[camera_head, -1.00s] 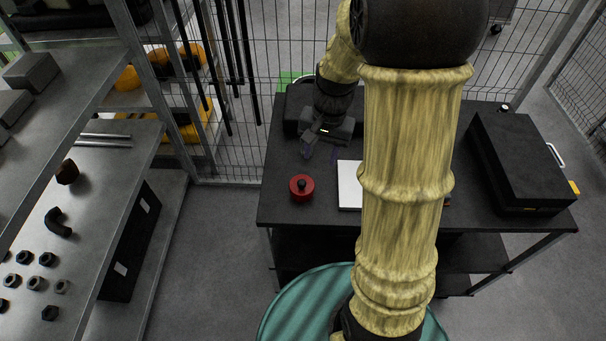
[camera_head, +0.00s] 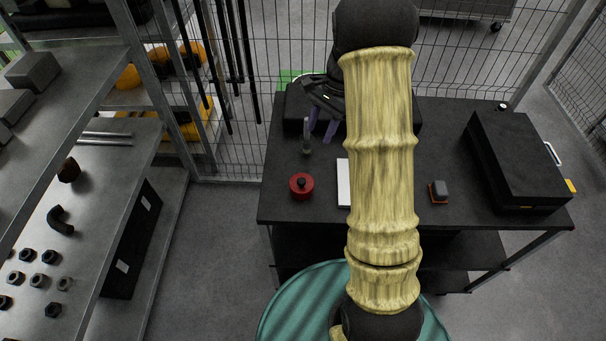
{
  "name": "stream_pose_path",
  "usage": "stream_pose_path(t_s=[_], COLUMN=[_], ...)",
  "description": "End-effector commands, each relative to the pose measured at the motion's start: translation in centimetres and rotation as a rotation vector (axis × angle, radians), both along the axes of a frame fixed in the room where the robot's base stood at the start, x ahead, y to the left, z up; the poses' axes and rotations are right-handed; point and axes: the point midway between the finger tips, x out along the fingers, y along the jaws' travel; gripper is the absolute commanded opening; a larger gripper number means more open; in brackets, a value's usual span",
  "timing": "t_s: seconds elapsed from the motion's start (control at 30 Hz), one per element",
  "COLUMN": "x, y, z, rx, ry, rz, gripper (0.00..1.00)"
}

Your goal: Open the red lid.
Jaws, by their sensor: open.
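The red lid (camera_head: 301,188) is round with a black knob on top. It sits at the left front part of the dark table, and its underside is hidden from above. My gripper (camera_head: 320,138) is above the table, behind the lid and slightly to its right. Its two purplish fingers point down and are apart, with nothing visible between them. The gripper does not touch the lid.
A small slim upright object (camera_head: 307,148) stands just left of my fingers. A white sheet or board (camera_head: 343,182) is partly hidden by my arm. A small orange-and-grey block (camera_head: 439,192) and a large black case (camera_head: 516,160) are on the right. Shelves (camera_head: 95,190) stand left.

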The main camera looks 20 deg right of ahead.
Motion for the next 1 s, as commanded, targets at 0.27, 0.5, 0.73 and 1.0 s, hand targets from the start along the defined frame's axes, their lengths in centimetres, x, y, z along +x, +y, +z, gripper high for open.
stream_pose_path(t_s=[0.27,0.5,0.73,1.0], x=[-0.9,-1.7,-2.4,-2.9], y=[1.5,3.0,4.4,5.5], z=[-4.0,-7.9,-11.6,-14.7], rx=[0.0,0.001,-0.001,-0.002], ry=[0.006,0.005,0.006,0.001], rz=[0.001,0.002,0.003,0.003], gripper=[0.44,0.44,0.44,0.44])
